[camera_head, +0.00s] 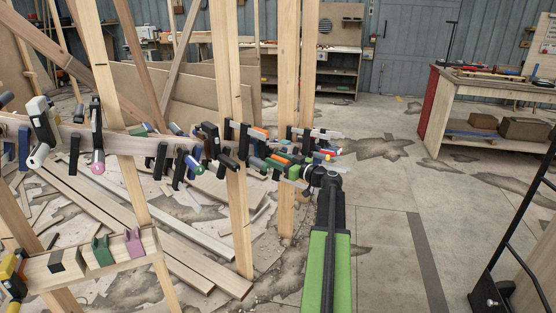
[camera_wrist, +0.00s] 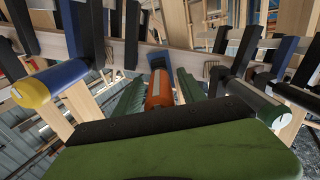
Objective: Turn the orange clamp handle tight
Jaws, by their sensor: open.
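The orange clamp handle (camera_wrist: 159,92) is in the middle of the wrist view, below a dark blue clamp part on a wooden strip. My gripper (camera_wrist: 160,82) is open, with one green finger on each side of the handle. Small gaps seem to show between fingers and handle; I cannot tell whether either touches. In the head view my gripper (camera_head: 282,165) reaches left to the clamp row at the wooden post, where the orange handle (camera_head: 281,157) shows small and partly hidden.
The wooden strip (camera_wrist: 205,62) carries neighbouring clamps close on both sides: a blue one with a yellow end (camera_wrist: 35,92) and a grey-green handle (camera_wrist: 250,100). Upright posts (camera_head: 229,100) stand by the row. A workbench (camera_head: 490,85) stands at the right; the floor between is open.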

